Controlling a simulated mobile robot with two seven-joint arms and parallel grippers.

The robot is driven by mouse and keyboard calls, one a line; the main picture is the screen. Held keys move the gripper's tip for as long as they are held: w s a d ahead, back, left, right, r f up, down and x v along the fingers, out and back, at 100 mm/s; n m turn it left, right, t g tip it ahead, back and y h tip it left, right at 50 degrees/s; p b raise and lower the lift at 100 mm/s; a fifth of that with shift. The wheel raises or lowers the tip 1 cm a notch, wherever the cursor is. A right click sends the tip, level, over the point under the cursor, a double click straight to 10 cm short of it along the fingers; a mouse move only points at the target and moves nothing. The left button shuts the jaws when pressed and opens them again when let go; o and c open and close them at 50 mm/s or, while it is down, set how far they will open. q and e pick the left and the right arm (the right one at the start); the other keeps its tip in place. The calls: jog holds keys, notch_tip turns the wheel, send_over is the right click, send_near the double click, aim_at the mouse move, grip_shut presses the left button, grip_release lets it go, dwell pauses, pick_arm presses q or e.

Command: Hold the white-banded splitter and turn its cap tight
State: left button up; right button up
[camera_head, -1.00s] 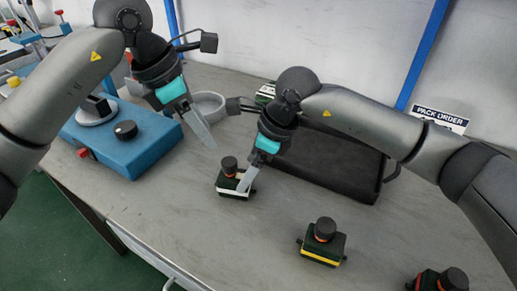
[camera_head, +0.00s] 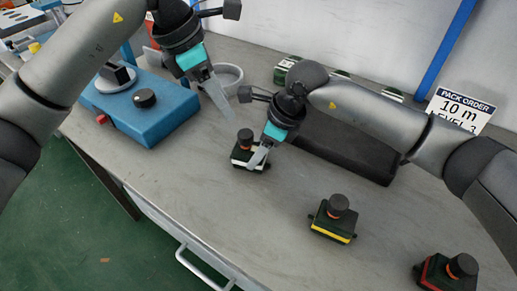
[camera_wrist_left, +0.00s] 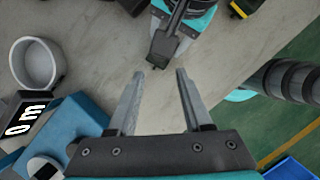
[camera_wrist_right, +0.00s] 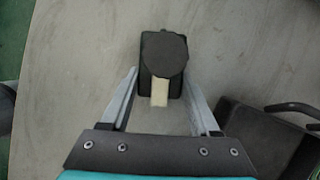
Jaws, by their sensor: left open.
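The white-banded splitter (camera_head: 238,161) stands upright on the bench, a small dark box with a white band and a round dark cap (camera_head: 245,136). In the right wrist view its cap (camera_wrist_right: 164,55) faces me, with a pale strip (camera_wrist_right: 160,92) below it. My right gripper (camera_head: 257,160) is low at the splitter, with a finger on either side of its body; whether they press on it I cannot tell. My left gripper (camera_head: 230,118) is open and empty, above and just left of the cap. Its spread fingers (camera_wrist_left: 159,73) show in the left wrist view.
A yellow-banded splitter (camera_head: 331,233) and a red-banded one (camera_head: 432,273) stand at the right front. A black tray (camera_head: 345,150) lies behind my right gripper. A blue machine (camera_head: 150,118) and a grey bowl (camera_head: 229,77) are at the left. The front middle of the bench is clear.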

aim_at(245, 133)
jog(key=c, duration=0.9)
pick_arm(q)
jog(key=shift+o, duration=0.5)
jog(key=shift+a+r, duration=0.1)
jog(key=shift+m+h, duration=0.3)
jog(key=x, duration=1)
jog(key=shift+a, duration=0.1)
grip_shut()
